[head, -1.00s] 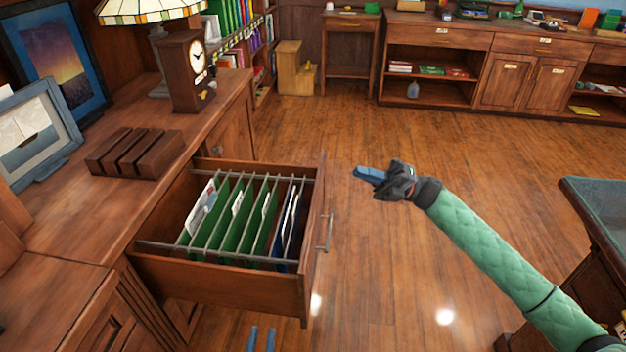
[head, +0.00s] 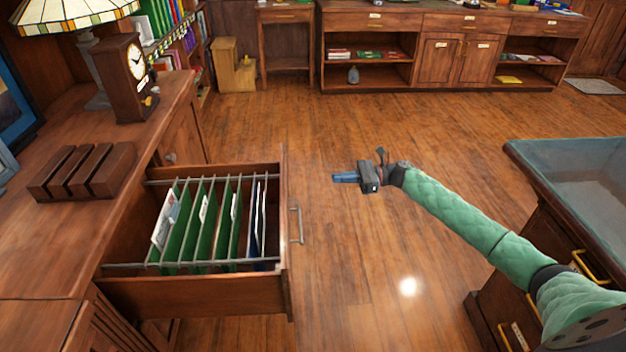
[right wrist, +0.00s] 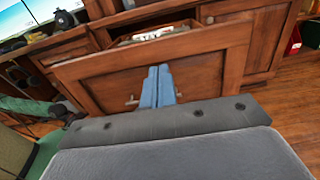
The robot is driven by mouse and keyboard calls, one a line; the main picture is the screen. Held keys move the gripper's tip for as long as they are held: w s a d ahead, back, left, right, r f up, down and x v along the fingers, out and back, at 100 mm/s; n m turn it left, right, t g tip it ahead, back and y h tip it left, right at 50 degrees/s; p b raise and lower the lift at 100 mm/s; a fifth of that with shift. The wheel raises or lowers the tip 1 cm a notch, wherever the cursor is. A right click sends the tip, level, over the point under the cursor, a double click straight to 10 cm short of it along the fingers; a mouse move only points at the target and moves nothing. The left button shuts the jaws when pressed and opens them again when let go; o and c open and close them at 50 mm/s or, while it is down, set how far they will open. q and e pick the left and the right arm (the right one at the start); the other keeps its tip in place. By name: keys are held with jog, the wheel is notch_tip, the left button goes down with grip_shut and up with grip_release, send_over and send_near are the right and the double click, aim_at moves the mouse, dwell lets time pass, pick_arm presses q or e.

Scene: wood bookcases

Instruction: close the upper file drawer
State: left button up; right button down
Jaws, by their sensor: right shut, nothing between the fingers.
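The upper file drawer (head: 190,296) is pulled out from the wooden desk on the left in the head view. Hanging folders, mostly green, stand in it. Its front panel faces right and carries a metal handle (head: 297,225). My right gripper (head: 336,178) is shut and empty, to the right of the drawer front and apart from it, with its blue fingers pointing left. In the right wrist view the blue fingers (right wrist: 157,85) are together and point at the drawer front (right wrist: 210,68), hiding the handle's middle. My left gripper is not identifiable in the current views.
A clock (head: 130,75), a lamp (head: 75,15) and a dark wooden organizer (head: 85,172) stand on the desktop (head: 50,235). A second desk (head: 575,165) stands at the right beside my arm. The floor (head: 400,240) between is clear. Low cabinets (head: 440,60) line the back.

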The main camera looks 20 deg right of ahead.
jog(key=p+x, duration=0.2)
jog(key=x, duration=1.1)
jog(key=shift+a, duration=0.25)
jog(key=shift+w, duration=0.1)
